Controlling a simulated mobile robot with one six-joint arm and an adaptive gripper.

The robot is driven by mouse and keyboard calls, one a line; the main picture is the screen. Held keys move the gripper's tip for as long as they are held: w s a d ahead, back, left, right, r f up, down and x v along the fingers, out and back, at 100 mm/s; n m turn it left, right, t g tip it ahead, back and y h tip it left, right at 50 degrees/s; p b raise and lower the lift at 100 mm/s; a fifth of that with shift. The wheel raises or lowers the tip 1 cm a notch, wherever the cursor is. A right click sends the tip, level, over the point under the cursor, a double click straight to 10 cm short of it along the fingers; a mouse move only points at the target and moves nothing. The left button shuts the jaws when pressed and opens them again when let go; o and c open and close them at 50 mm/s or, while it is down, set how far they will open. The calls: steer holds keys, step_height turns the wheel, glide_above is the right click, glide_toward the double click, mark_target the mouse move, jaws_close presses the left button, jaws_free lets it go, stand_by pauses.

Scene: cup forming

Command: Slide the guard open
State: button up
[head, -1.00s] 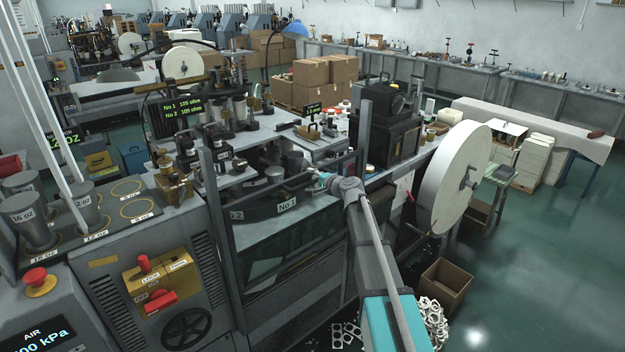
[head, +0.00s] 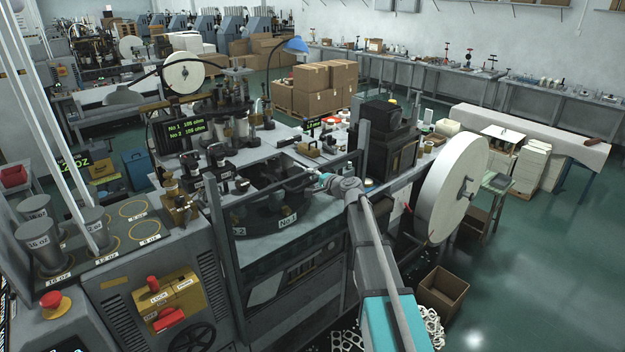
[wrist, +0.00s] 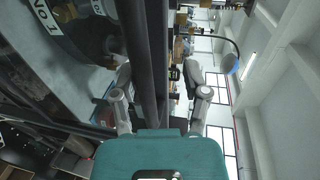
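The guard (head: 220,245) is a dark grey frame at the front of the machine, with upright posts and thin cross rails. The dark ring marked No.1 (head: 288,221) shows behind it. My gripper (head: 321,181) is at the guard's upper rails, towards the right post. In the wrist view a dark bar (wrist: 148,60) of the guard runs between the two spread fingers. A gap shows between the bar and the right finger. The gripper is open around the bar; I cannot tell whether the left finger touches it.
A yellow control box with a red handle (head: 168,318) is at the lower left. A large white paper reel (head: 450,188) stands right of my arm. An open cardboard box (head: 442,290) and scrap lie on the floor. Open green floor is at the right.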

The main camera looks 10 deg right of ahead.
steer(key=shift+r+p, duration=0.35)
steer(key=shift+r, duration=0.25)
steer(key=shift+s+d, duration=0.1)
steer(key=p+v, duration=0.3)
steer(key=v, duration=1.2)
steer(key=shift+s, duration=0.35)
stand_by(1.6)
steer(key=shift+w+d+f, duration=0.1)
stand_by(0.4)
steer(key=shift+w+a+f+b, duration=0.5)
steer(key=shift+w+f+b, duration=0.25)
steer(key=shift+w, duration=0.05)
steer(key=shift+w, duration=0.15)
steer(key=b+x, duration=0.2)
steer(key=x, duration=1.1)
steer(key=shift+w+a+b, duration=0.2)
steer(key=shift+w+b, duration=0.1)
steer(key=shift+b, duration=0.1)
